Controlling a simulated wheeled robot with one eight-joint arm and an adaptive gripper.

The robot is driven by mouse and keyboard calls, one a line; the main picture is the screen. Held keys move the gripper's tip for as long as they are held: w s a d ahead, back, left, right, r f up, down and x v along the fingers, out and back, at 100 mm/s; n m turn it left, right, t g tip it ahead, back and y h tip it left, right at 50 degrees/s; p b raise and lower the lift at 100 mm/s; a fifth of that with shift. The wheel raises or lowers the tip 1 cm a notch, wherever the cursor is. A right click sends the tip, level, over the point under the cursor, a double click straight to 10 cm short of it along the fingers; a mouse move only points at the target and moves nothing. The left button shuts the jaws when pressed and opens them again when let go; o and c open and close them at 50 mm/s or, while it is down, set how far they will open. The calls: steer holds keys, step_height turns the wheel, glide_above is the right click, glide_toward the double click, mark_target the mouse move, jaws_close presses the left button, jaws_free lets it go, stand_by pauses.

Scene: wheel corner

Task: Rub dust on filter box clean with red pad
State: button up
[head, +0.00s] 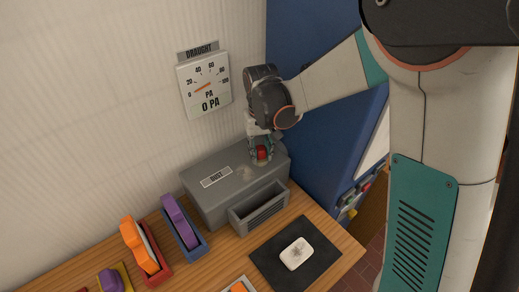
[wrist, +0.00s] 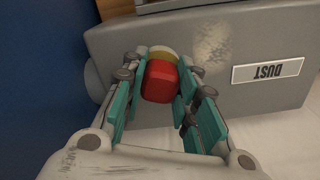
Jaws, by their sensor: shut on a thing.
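The grey filter box (head: 201,194) stands on the wooden table against the wall, with a DUST label (head: 216,177) on its top. In the wrist view a pale, speckled dust patch (wrist: 211,44) shows on the grey surface beside the label. My gripper (head: 262,150) is over the right part of the box top, shut on the red pad (wrist: 160,82). The pad has a yellowish layer on its far side, close to the box top. I cannot tell whether it touches. The dust lies just to the right of the pad in the wrist view.
A draught gauge (head: 204,86) hangs on the wall behind. An open drawer-like tray (head: 259,208) juts from the box front. A white block (head: 297,254) lies on a black mat (head: 268,262). Purple (head: 180,220) and orange (head: 139,246) pads sit in holders at left. A blue cabinet (head: 310,60) stands at right.

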steer(key=shift+s, duration=0.15)
steer(key=shift+r+p, duration=0.45)
steer(key=shift+r, duration=0.2)
steer(key=shift+s+a, duration=0.7)
steer(key=shift+s, duration=0.25)
steer(key=shift+s+a, duration=0.65)
steer(key=shift+s, duration=0.25)
steer(key=shift+s+a, duration=0.7)
steer(key=shift+s, duration=0.25)
steer(key=shift+f+b, duration=0.65)
steer(key=shift+w, duration=0.1)
steer(key=shift+w+a+r, duration=0.15)
steer(key=shift+w+a, duration=0.05)
steer(key=shift+w, duration=0.1)
